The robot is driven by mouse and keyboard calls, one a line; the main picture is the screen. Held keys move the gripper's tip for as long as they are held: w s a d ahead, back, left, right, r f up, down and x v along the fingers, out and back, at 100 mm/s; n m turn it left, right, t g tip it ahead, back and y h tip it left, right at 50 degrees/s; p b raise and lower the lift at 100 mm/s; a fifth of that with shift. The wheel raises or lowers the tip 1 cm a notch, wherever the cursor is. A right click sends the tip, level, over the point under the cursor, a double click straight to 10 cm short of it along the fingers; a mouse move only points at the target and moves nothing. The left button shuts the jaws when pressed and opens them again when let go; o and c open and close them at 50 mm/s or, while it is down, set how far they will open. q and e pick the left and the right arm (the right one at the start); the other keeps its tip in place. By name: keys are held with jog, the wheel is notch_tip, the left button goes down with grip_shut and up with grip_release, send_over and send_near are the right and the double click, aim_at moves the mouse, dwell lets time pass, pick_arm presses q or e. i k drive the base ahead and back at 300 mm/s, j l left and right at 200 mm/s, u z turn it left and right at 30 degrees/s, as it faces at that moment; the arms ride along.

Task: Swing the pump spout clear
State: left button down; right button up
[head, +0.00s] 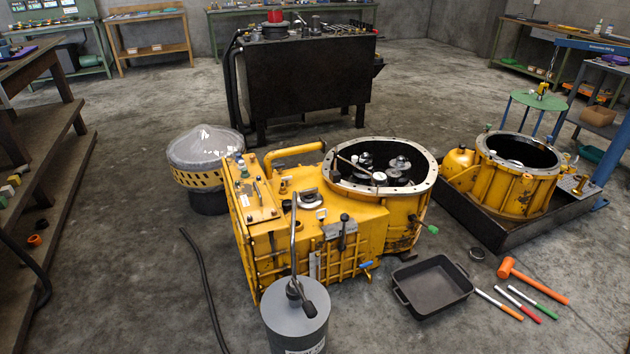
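A grey drum (294,330) with a hand pump (294,288) on its lid stands at the bottom centre, cut off by the picture's lower edge. A thin grey pipe or lever (293,235) rises from the pump and overlaps the front of the yellow transmission housing (355,225). A short dark piece (308,308) slants down to the right from the pump over the lid. I cannot tell for sure which of these two is the spout, nor whether the tall one touches the housing. Neither of my grippers is in view.
A black tray (431,306), an orange hammer (530,280) and several markers lie on the right. A second yellow casing (515,185) sits in a dark pan. A dark hose (204,280) lies left of the drum.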

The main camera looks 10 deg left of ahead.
aim_at(294, 297)
jog(key=i+j+z, duration=0.45)
jog(key=i+j, duration=0.35)
